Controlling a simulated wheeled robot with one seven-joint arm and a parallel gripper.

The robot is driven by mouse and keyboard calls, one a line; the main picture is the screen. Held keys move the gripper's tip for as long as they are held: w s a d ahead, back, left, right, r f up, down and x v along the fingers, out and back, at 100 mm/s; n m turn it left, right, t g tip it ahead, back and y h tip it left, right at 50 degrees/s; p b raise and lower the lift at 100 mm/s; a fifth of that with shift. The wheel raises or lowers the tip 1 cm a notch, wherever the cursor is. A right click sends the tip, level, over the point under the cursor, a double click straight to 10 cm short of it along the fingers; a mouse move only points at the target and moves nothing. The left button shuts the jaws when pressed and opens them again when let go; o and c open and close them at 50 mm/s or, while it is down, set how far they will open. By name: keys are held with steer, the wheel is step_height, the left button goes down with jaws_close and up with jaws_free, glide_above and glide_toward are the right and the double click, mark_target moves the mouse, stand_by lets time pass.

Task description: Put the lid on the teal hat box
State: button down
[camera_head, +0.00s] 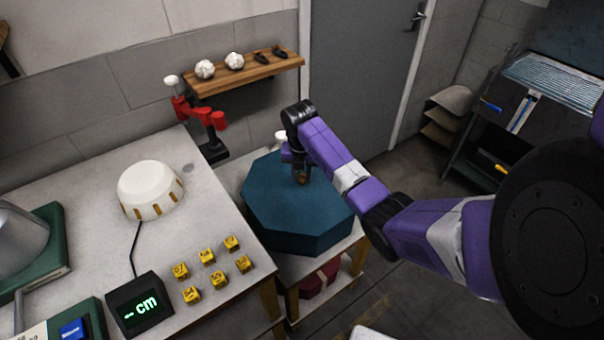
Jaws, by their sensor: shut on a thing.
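The teal hat box (300,242) is a wide octagon on a small table right of the workbench. Its flat teal top, which looks like the lid (275,200), covers it. I cannot tell a clear seam between lid and box, or whether the lid rests fully on it. My gripper (301,179) points down at the middle of the lid. It is shut on a small brownish grip there, which looks like the lid's knob. My arm comes in from the right and hides part of the lid's far right side.
The workbench (215,255) on the left holds a white dome (149,190), yellow number cubes (207,257) and a black display (140,305). A red clamp-like tool (200,115) stands behind. A wooden shelf (245,72) is on the wall. A red box (322,278) sits under the small table.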

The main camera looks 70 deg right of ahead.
steer(key=shift+f, duration=0.3)
stand_by(0.4)
steer(key=c, duration=1)
jaws_free()
steer(key=shift+s+a+r, duration=0.1)
steer(key=shift+a+r, duration=0.1)
steer(key=shift+r, duration=1.1)
steer(key=shift+a+r, duration=0.2)
steer(key=shift+r, duration=1.1)
steer(key=shift+s+a+r, duration=0.1)
steer(key=shift+a+r, duration=0.1)
steer(key=shift+r, duration=1.1)
steer(key=shift+w, duration=0.1)
